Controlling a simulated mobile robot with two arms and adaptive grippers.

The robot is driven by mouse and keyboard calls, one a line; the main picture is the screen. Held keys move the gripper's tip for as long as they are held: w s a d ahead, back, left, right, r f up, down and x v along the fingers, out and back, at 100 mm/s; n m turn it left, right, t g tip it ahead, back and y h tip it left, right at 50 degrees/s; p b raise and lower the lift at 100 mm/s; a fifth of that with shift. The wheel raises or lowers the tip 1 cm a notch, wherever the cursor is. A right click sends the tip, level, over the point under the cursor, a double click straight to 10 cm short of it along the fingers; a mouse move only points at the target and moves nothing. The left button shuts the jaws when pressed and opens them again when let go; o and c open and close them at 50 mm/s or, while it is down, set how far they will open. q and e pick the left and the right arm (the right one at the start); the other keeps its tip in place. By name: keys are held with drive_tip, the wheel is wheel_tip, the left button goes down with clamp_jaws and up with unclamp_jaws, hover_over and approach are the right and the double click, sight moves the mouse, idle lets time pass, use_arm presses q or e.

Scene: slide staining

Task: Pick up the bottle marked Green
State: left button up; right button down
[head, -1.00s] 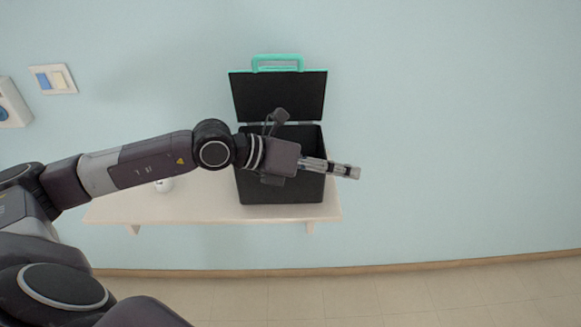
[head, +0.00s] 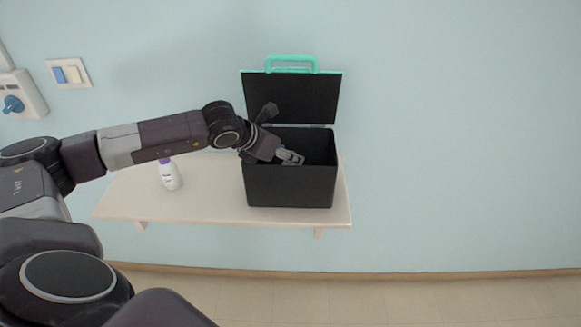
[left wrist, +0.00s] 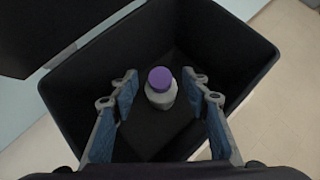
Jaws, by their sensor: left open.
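A bottle with a purple cap (left wrist: 160,84) stands inside the black box, between and below the fingers of my left gripper in the left wrist view. Its label cannot be read from above. In the head view the box wall and my arm hide it. My left gripper (head: 291,158) is open and points down into the mouth of the box. A white bottle with a purple cap (head: 170,176) stands on the shelf left of the box. Its small dark label is too small to read. I cannot tell which bottle is marked Green. My right gripper is not in view.
The black box (head: 290,188) stands on a pale wall shelf (head: 215,209), its lid with a green handle (head: 291,97) open against the wall. The box walls are close around my left gripper. A switch plate (head: 69,73) and socket (head: 19,97) are on the wall at left.

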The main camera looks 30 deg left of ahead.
use_arm(q)
drive_tip(key=shift+x, duration=1.15)
clamp_jaws()
